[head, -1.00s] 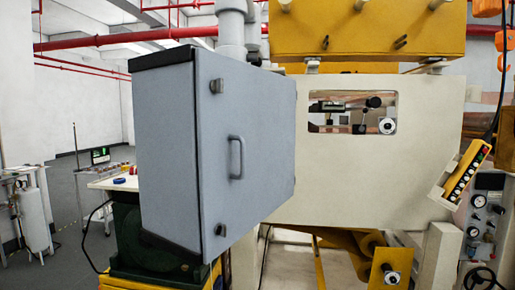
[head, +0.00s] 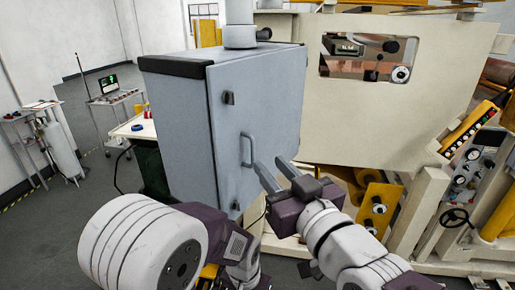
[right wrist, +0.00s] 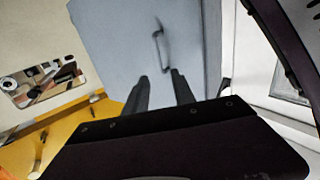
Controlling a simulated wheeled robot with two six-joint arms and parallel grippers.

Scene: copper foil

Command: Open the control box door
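The control box (head: 180,125) is a grey-blue cabinet with a dark top edge, left of centre in the head view. Its door (head: 275,100) faces right and looks shut. A bar handle (head: 243,150) stands upright on the door. My right gripper (head: 268,162) is open and empty, its two fingers pointing at the door just right of and below the handle. In the right wrist view the handle (right wrist: 158,48) lies ahead of the open fingers (right wrist: 159,75), not between them. My left arm shows at lower left, but its fingers are not in view.
A cream machine panel (head: 430,70) with a window stands right of the box. A yellow button pendant (head: 468,128) hangs at the right. A small table (head: 135,128) and a cart (head: 115,98) stand left of the box. Grey floor is open at the left.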

